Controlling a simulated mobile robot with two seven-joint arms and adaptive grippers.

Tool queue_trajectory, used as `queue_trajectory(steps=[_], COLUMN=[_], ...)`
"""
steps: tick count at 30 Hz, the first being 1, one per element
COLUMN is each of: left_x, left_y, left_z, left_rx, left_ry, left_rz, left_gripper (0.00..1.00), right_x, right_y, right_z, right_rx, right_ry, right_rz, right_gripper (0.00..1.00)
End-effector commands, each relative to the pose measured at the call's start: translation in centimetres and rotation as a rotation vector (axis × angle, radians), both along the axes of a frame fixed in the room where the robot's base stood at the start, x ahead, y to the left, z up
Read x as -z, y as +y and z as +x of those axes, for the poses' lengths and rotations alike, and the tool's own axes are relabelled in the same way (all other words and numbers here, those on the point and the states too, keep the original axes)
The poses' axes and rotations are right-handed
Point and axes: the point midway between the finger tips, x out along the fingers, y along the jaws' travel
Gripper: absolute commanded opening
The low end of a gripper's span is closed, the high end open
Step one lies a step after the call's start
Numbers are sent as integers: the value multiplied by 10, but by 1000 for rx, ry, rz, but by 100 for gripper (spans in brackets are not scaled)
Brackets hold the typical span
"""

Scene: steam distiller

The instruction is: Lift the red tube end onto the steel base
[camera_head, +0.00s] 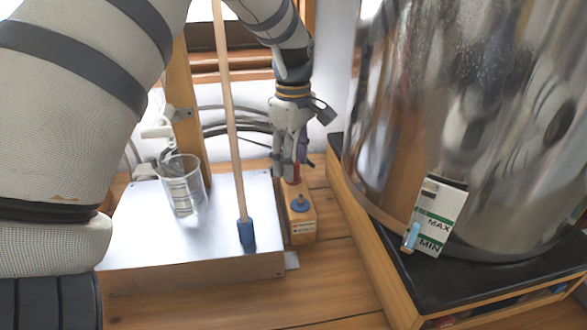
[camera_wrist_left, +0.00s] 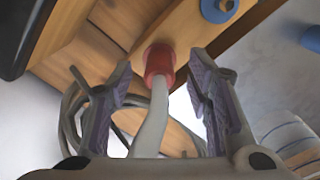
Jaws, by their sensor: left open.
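The red tube end (camera_head: 294,175) is at the wooden block (camera_head: 301,225), to the right of the steel base (camera_head: 215,262). My left gripper (camera_head: 287,172) points down over it and partly hides it. In the left wrist view, the red tube end (camera_wrist_left: 159,60) carries a pale tube and lies between the fingertips of my open left gripper (camera_wrist_left: 158,72). Gaps show between it and both fingers. Whether it is seated in the block is hard to tell. My right gripper is in neither view.
A glass beaker (camera_head: 182,190) stands on the steel base, and a wooden rod (camera_head: 231,120) with a blue foot (camera_head: 246,233) rises from it. The block bears a blue ring (camera_head: 300,203). A large shiny steel vessel (camera_head: 400,110) stands at right. Grey hoses (camera_head: 240,112) run behind.

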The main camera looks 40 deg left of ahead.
Motion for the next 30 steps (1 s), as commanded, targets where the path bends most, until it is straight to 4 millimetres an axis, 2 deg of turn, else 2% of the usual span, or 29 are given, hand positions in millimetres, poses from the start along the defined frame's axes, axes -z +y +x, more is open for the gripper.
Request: queue_trajectory(steps=[3,9,15,25,30], left_x=[10,10,10,8,-9], left_y=[0,0,0,0,0], left_z=[0,0,0,0,1], left_rx=[0,0,0,0,-1], left_ry=[-1,-2,-2,-2,-4], left_rz=[0,1,1,1,1], left_gripper=[46,46,0,0,0], right_x=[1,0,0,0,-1], right_y=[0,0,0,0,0], right_z=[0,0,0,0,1], right_rx=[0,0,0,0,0], right_ry=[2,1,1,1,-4], right_rz=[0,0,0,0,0], right_gripper=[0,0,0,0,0])
